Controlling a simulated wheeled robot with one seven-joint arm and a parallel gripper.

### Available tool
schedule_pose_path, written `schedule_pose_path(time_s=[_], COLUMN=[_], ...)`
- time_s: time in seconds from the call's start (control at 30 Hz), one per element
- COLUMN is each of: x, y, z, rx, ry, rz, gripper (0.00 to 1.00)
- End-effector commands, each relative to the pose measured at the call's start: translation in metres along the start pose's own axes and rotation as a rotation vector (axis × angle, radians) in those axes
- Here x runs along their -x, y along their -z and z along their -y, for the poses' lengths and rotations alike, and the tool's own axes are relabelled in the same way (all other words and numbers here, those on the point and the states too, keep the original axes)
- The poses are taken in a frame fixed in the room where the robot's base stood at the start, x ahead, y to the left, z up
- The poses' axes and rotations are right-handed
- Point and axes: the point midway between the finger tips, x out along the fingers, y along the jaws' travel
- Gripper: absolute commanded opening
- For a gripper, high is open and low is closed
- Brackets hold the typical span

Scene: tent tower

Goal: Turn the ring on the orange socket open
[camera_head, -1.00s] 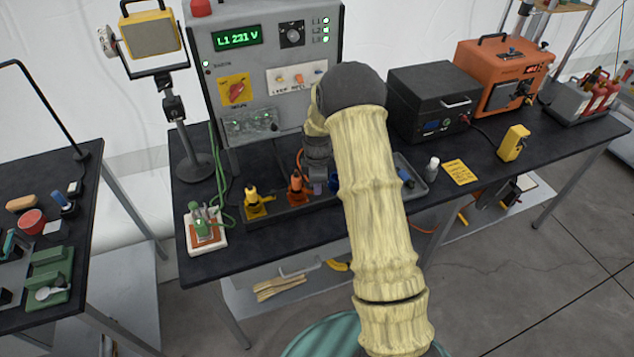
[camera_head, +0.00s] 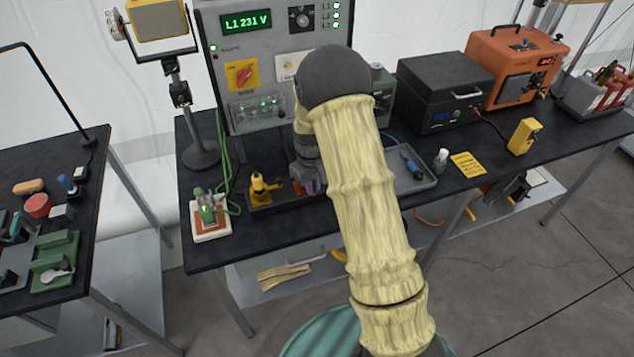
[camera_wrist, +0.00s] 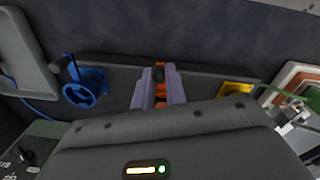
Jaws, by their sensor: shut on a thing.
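The orange socket (camera_wrist: 160,88) shows as a strip of orange between the two pale purple fingers of my gripper (camera_wrist: 159,97) in the wrist view. My gripper is shut on it, with a finger on each side. The fingers and wrist housing hide most of the socket, so I cannot tell how far its ring is turned. In the head view my gripper (camera_head: 314,186) is low over the bench, and my arm hides much of it. Only a little orange (camera_head: 298,187) shows beside the fingers there.
The yellow socket (camera_head: 262,188) stands just left of my gripper, and the blue socket (camera_wrist: 78,93) is on its other side. A grey tray (camera_head: 408,170) lies to the right. The control panel (camera_head: 270,60) rises behind.

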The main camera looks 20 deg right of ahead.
Motion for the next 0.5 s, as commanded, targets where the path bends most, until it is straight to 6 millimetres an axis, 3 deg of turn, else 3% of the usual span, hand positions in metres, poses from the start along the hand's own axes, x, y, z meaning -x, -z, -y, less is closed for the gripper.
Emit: schedule_pose_path(time_s=[0.5], x=[0.0017], y=[0.0041], z=[0.0105], rx=[-0.180], ry=[-0.001], rz=[0.004], gripper=[0.00])
